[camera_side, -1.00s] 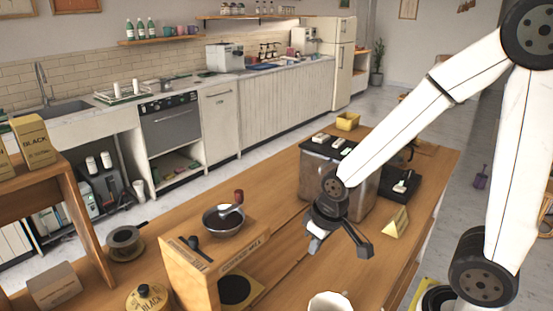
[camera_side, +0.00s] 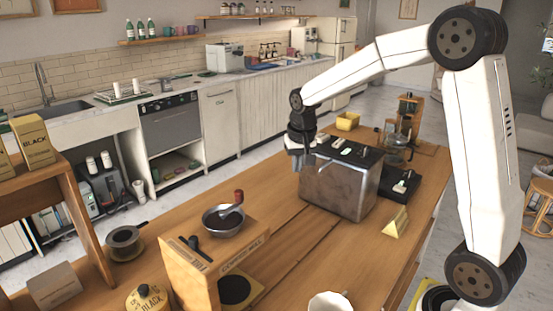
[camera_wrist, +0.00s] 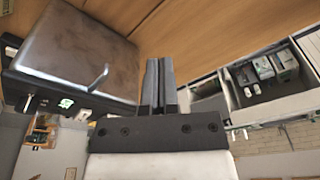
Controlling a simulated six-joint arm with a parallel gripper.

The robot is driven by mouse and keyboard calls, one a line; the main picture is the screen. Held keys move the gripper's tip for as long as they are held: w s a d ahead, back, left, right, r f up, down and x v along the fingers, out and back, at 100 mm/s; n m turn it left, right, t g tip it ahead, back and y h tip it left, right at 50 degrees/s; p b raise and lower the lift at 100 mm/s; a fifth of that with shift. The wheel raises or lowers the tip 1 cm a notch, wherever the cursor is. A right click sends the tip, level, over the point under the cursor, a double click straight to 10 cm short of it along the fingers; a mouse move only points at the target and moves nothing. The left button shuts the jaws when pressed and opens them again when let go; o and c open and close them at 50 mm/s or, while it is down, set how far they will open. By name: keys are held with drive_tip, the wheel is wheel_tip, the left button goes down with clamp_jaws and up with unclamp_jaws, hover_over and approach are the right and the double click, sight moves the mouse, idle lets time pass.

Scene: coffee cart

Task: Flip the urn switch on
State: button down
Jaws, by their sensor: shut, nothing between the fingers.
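A brushed-metal box with a black top (camera_side: 341,189), which looks like the urn, stands on the wooden counter. Several pale switch-like pieces (camera_side: 345,152) sit on its top. A small black box with a white lever-like piece (camera_side: 400,184) is at its right; I cannot tell which piece is the urn switch. In the wrist view the metal box (camera_wrist: 75,45) is at upper left, with a thin grey lever (camera_wrist: 99,78) and a small green-white mark (camera_wrist: 66,103). My gripper (camera_side: 300,160) is at the box's back left corner, shut and empty; its fingers (camera_wrist: 159,85) are apart from the lever.
A folded yellow card (camera_side: 396,221) is in front.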

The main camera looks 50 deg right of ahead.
drive_tip(key=w+d+r+m, duration=0.3)
drive_tip(key=d+r+m, duration=0.3)
drive_tip(key=d, duration=0.5)
wheel_tip(320, 180, up, 8)
drive_tip(key=m+g, duration=0.2)
drive_tip(key=m, duration=0.3)
hover_over(341, 140)
drive_tip(key=a, duration=0.3)
drive_tip(key=shift+d+r+h, duration=0.1)
drive_tip(key=shift+d+h, duration=0.1)
drive_tip(key=shift+h, duration=0.2)
drive_tip(key=f, duration=0.4)
drive_tip(key=d+f, duration=0.1)
drive_tip(key=f, duration=0.4)
drive_tip(key=d+f, duration=0.1)
drive_tip(key=f, duration=0.4)
drive_tip(key=shift+d, duration=0.1)
